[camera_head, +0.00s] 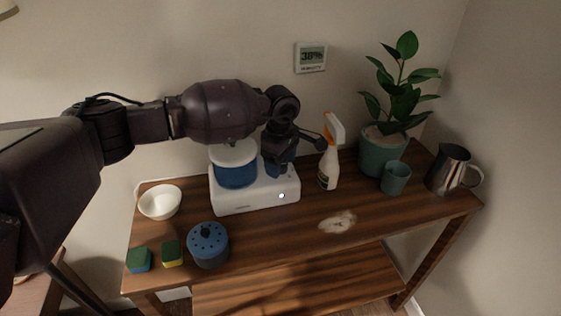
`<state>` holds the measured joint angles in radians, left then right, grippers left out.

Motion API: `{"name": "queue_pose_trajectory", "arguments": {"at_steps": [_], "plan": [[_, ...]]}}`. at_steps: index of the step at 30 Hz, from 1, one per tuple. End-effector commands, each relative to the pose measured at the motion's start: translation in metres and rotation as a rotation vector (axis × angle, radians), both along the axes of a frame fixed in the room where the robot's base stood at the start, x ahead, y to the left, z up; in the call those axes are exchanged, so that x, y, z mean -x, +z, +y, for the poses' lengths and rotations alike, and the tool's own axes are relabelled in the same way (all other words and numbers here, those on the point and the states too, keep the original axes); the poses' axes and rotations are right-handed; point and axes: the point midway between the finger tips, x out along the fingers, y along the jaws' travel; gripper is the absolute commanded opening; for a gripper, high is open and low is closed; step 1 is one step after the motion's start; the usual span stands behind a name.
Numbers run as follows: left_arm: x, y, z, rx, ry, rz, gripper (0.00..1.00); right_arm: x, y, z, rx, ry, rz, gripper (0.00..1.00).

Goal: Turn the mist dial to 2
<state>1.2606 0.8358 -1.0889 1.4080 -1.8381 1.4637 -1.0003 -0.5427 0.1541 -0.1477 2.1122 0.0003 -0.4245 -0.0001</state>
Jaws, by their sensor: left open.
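A white humidifier base (258,201) stands on the wooden table, with a blue and white tank (235,172) on its left part. A small round pale spot, seemingly the mist dial (282,196), shows on the right of its front face; its setting is too small to read. My left gripper (281,166) is open and empty, pointing down over the right part of the base, above and behind the dial. It appears apart from the dial. The arm hides part of the tank's top. My right gripper is not in view.
A spray bottle (330,158) stands close right of the humidifier. A white bowl (160,202), sponges (172,253) and a blue perforated pot (208,246) are left and front. A plant pot (378,152), green cup (395,178) and steel pitcher (447,168) stand right. A wall display (311,56) reads 38%.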

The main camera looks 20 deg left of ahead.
Motion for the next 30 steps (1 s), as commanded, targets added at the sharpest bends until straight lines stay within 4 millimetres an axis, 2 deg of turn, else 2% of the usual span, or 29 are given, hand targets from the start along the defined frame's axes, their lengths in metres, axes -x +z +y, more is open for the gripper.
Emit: {"name": "queue_pose_trajectory", "arguments": {"at_steps": [5,15,21,30], "plan": [[-0.001,0.009,0.000,0.000,0.001,-0.003,0.65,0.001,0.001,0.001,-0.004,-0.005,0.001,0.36],[0.000,0.069,0.000,0.000,0.000,-0.005,0.65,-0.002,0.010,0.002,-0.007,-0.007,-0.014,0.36],[0.000,0.096,0.000,0.001,0.000,-0.003,0.65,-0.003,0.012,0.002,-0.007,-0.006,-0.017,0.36],[0.000,0.108,0.000,0.000,0.000,0.000,0.65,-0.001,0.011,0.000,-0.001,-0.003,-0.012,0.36]]}}
